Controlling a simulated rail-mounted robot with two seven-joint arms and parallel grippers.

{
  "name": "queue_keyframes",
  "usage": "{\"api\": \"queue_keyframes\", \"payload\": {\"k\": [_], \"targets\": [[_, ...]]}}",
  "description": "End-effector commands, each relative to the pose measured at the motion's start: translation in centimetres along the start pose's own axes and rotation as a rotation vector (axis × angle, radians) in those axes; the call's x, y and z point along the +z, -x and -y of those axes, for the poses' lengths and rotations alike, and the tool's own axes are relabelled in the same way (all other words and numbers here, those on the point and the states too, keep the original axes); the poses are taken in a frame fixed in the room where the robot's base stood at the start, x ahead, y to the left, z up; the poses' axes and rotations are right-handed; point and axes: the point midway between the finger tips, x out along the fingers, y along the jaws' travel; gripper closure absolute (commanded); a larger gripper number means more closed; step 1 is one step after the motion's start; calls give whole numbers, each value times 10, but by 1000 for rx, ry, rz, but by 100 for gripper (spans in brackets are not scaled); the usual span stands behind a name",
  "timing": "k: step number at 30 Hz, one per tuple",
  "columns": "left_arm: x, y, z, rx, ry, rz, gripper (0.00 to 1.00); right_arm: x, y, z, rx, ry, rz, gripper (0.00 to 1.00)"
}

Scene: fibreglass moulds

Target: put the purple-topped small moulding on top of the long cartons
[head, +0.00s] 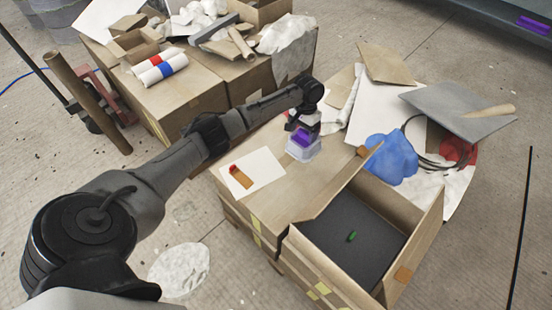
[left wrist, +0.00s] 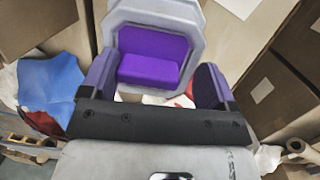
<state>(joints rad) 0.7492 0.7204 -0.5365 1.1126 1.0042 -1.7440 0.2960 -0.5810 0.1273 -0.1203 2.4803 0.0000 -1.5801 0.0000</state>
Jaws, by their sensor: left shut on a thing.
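The small moulding (head: 304,150) has a purple top and a pale grey-white rim. My left gripper (head: 304,122) is shut on it from above, and my arm reaches in from the left. In the left wrist view the moulding (left wrist: 150,52) shows between the two fingers of the left gripper (left wrist: 157,74). In the head view the moulding is over the brown top of the middle cartons (head: 285,182); I cannot tell whether it touches them. I cannot tell which cartons the task calls long. My right gripper is not in view.
An open box (head: 415,222) with a dark inside and a small green piece (head: 351,237) stands at the front. A white sheet (head: 258,172) with an orange piece lies left of the moulding. Blue cloth (head: 392,157) and boards clutter the right. More cartons (head: 190,100) stand at the back left.

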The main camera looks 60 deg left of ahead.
Motion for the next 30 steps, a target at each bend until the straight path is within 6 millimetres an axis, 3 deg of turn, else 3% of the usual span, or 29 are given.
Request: {"api": "queue_keyframes", "payload": {"k": [9,15,25,30], "targets": [[22,-43,65,-5,5,2,70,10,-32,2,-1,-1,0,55],[32,-58,93,-2,3,0,70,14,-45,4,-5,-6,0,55],[37,-66,107,0,2,-1,70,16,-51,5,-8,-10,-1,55],[35,-85,109,-1,2,1,70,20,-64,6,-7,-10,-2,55]]}}
